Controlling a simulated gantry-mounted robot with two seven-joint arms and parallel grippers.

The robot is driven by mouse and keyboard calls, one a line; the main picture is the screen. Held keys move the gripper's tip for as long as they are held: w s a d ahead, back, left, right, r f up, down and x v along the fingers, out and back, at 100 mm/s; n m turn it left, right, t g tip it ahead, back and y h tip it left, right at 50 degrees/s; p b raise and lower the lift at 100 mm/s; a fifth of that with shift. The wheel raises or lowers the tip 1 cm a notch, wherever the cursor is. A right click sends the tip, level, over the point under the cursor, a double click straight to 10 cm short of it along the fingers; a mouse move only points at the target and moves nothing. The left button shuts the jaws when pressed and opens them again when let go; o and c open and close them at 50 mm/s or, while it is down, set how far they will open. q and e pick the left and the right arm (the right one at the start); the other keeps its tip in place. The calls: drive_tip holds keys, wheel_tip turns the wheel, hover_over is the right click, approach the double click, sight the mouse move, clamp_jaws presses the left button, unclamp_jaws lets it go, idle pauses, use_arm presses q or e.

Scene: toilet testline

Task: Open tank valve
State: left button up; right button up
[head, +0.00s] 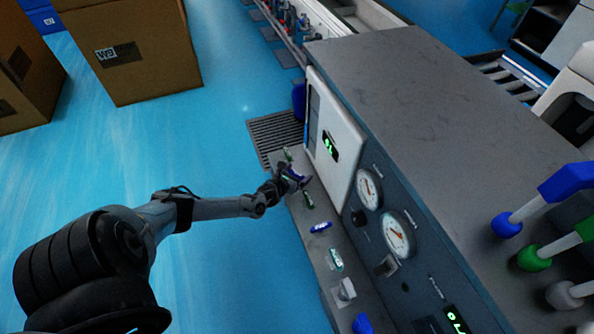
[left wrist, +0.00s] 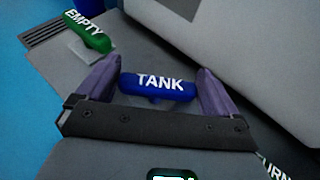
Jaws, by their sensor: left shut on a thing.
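The tank valve (left wrist: 158,86) is a blue handle with the white word TANK, in the middle of the left wrist view. My left gripper (left wrist: 158,87) has one purple finger at each end of the handle, and it is shut on it. In the head view my left gripper (head: 290,177) is at the far part of the grey ledge beside the panel, and it hides most of the handle there. My right gripper is in neither view.
A green EMPTY handle (left wrist: 88,31) lies just beyond the tank valve. More handles, including a blue one (head: 321,227), line the ledge nearer me. The panel with gauges (head: 398,233) rises to the right. Cardboard boxes (head: 130,45) stand at the back left, with open blue floor between.

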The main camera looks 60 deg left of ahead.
use_arm(q)
drive_tip(key=shift+w+r+n+g+y, duration=0.15)
drive_tip(key=shift+n+g+y, duration=0.15)
drive_tip(key=shift+n+y, duration=0.35)
drive_tip(key=shift+p, duration=0.3)
drive_tip(key=o, duration=0.7)
drive_tip(key=p+v, duration=0.6)
drive_tip(key=v, duration=0.3)
drive_tip(key=shift+s+d+r, duration=0.1)
drive_tip(key=shift+s+d, duration=0.05)
drive_tip(key=shift+s, duration=0.05)
drive_tip(key=shift+s+d+r+p, duration=0.2)
drive_tip(key=shift+s+d+p, duration=0.15)
drive_tip(key=shift+s, duration=0.2)
